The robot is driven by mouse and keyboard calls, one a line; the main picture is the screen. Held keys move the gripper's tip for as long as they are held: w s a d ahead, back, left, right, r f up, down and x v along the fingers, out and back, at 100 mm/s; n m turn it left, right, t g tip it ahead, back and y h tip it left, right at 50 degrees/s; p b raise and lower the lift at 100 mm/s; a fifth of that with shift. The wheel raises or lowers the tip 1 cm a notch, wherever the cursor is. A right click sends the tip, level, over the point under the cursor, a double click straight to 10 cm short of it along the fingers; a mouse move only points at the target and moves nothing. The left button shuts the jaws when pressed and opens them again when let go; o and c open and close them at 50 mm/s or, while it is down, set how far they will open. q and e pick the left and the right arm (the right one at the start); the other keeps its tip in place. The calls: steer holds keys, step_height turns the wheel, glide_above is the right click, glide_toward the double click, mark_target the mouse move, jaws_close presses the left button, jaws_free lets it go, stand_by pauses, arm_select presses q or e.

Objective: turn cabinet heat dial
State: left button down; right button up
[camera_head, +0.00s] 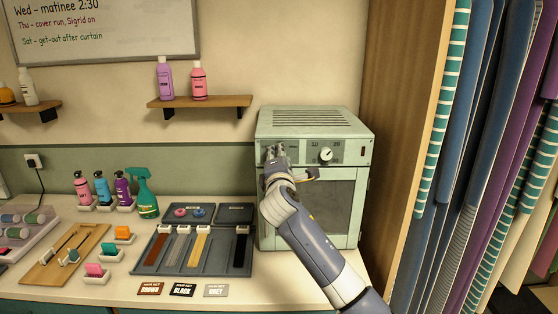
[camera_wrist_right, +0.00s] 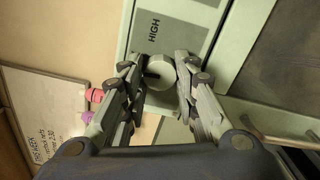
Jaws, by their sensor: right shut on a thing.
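The pale green cabinet (camera_head: 315,122) stands against the wall, with a dark-windowed door below its control strip. My right gripper (camera_head: 275,152) is at the left end of that strip. In the right wrist view its fingers (camera_wrist_right: 159,66) are shut on the round, light heat dial (camera_wrist_right: 162,70), one finger on each side. The word HIGH is printed on the panel beside the dial. The head view hides this dial behind the gripper. A second white dial (camera_head: 326,155), with numbers around it, sits uncovered to the right. My left gripper is not in view.
A dark tray (camera_head: 150,262) with coloured strips lies left of the cabinet. A green spray bottle (camera_head: 147,203) and several other bottles stand behind it. A wooden panel (camera_head: 395,130) and hanging fabrics (camera_head: 490,150) stand close on the right.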

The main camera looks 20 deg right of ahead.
steer(key=shift+m, duration=0.4)
steer(key=o, duration=1.1)
steer(key=shift+c, duration=0.2)
steer(key=v, duration=1.2)
